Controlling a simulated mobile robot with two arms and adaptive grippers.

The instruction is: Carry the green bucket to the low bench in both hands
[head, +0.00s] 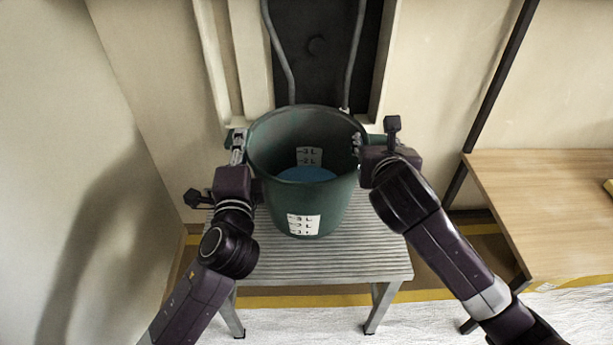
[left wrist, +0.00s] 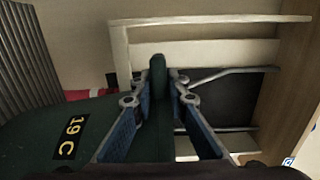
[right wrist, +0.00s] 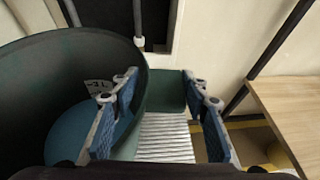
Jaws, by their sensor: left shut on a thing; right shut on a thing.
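The green bucket (head: 270,185) is upright above the slatted metal bench (head: 375,258) in the head view. I cannot tell whether its base touches the bench. It holds something blue (head: 307,174), and white litre labels show inside and on its front. My left gripper (head: 238,148) is shut on the bucket's left handle, which stands between the fingers in the left wrist view (left wrist: 158,90). My right gripper (head: 358,145) is shut on the bucket's right side, at the handle tab (right wrist: 170,92) in the right wrist view. A label "19 C" (left wrist: 70,137) shows on the bucket.
A wooden table (head: 545,205) with a dark post stands to the right of the bench. A dark recessed panel (head: 318,50) with grey pipes is in the wall behind the bucket. A wall is close on the left. A white sheet (head: 420,318) lies on the floor in front.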

